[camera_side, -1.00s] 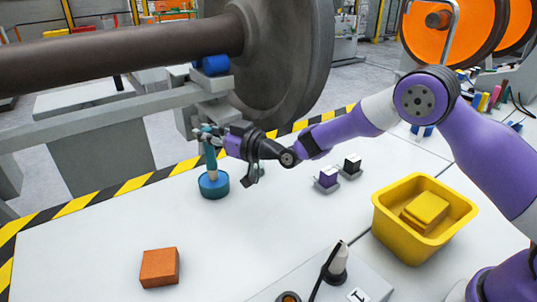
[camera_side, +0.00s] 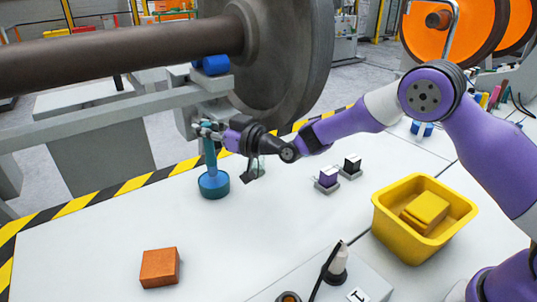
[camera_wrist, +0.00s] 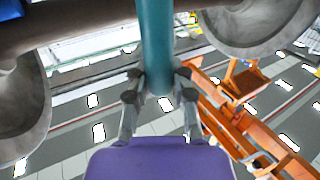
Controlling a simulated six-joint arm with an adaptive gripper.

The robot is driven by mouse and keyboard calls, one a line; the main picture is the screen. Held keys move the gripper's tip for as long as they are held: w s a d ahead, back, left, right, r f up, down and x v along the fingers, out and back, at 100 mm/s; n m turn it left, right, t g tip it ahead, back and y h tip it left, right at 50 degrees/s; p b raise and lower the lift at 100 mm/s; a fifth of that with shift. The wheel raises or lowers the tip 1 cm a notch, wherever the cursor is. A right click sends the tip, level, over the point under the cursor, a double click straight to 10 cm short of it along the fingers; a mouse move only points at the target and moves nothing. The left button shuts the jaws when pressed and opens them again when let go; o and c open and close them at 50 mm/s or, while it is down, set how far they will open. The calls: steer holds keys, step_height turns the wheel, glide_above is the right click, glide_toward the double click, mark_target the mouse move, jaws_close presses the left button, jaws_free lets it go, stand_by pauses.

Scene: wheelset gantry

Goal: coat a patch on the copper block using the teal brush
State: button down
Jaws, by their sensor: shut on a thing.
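The teal brush (camera_side: 210,155) stands upright with its lower end at the round teal pot (camera_side: 214,185) on the white table. My gripper (camera_side: 208,130) is shut on the upper part of the brush handle, reaching in from the right. In the wrist view the brush (camera_wrist: 155,45) runs between the two fingers of my gripper (camera_wrist: 160,80). The brush's bristle end is hidden in or behind the pot's rim. The copper block (camera_side: 160,268) lies at the front left of the table, apart from the brush and pot.
A yellow bin (camera_side: 408,240) holding yellow blocks stands at the right. Two small blocks, one purple-topped (camera_side: 327,178) and one dark (camera_side: 351,166), sit right of the pot. A grey box with a cable (camera_side: 335,280) is at the front. A large wheelset (camera_side: 285,60) looms behind.

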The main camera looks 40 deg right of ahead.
steer(key=shift+r, duration=2.75)
